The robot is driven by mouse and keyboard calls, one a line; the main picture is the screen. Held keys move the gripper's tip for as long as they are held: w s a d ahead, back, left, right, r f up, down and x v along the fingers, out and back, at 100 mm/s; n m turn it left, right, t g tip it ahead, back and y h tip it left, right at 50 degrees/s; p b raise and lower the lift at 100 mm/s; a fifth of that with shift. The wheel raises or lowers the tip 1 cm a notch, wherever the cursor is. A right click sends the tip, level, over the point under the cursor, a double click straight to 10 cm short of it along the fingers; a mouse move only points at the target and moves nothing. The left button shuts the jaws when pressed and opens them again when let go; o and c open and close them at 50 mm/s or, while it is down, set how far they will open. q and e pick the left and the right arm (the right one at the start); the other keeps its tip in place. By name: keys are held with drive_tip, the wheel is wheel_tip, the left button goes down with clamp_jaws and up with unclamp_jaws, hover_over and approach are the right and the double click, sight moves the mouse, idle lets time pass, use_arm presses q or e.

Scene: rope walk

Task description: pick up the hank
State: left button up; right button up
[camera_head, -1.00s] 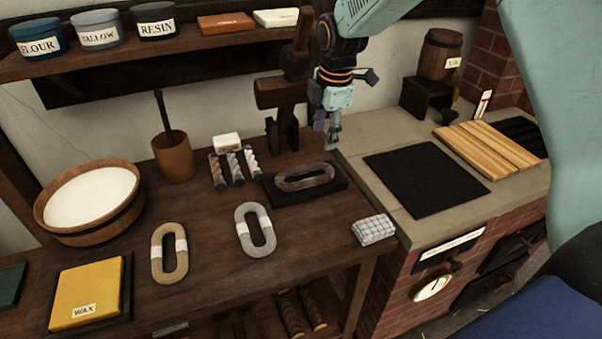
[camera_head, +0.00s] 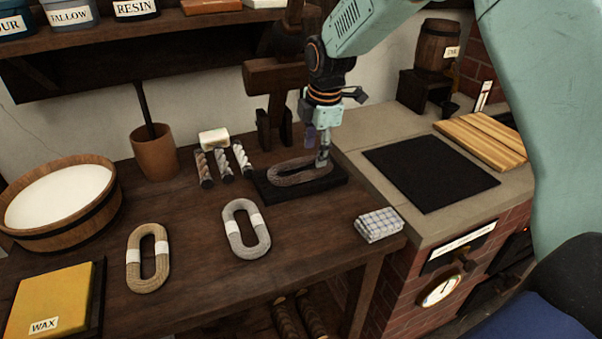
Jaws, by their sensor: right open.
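A dark brown hank (camera_head: 290,172) lies on a black tray (camera_head: 325,187) on the wooden bench. My right gripper (camera_head: 322,162) points down at the right end of this hank and covers a small part of it. The gripper is open; whether its fingers touch the hank I cannot tell. A grey hank (camera_head: 232,230) with white bands and a tan hank (camera_head: 134,270) with white bands lie on the bench to the left, clear of the gripper. My left gripper is not in view.
Three short rope samples (camera_head: 223,165) and a pale block (camera_head: 214,138) lie just left of the tray. A wooden stand (camera_head: 270,78) rises behind it. A folded checked cloth (camera_head: 380,224) lies at the front right. A brown pot (camera_head: 154,155) stands further left.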

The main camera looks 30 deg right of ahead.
sight(311, 171)
drive_tip(key=f, duration=0.4)
drive_tip(key=f+b, duration=0.1)
drive_tip(key=f, duration=0.1)
drive_tip(key=shift+w+a+f, duration=0.1)
drive_tip(key=shift+w+a, duration=0.2)
drive_tip(key=shift+w, duration=0.05)
drive_tip(key=shift+w+d+f, duration=0.15)
drive_tip(key=shift+w+f, duration=0.1)
drive_tip(key=shift+f, duration=0.05)
drive_tip(key=shift+s+a+r, duration=0.15)
drive_tip(key=shift+a, duration=0.05)
drive_tip(key=shift+c, duration=1.1)
drive_tip(key=shift+d, duration=0.15)
drive_tip(key=c, duration=0.6)
clamp_jaws()
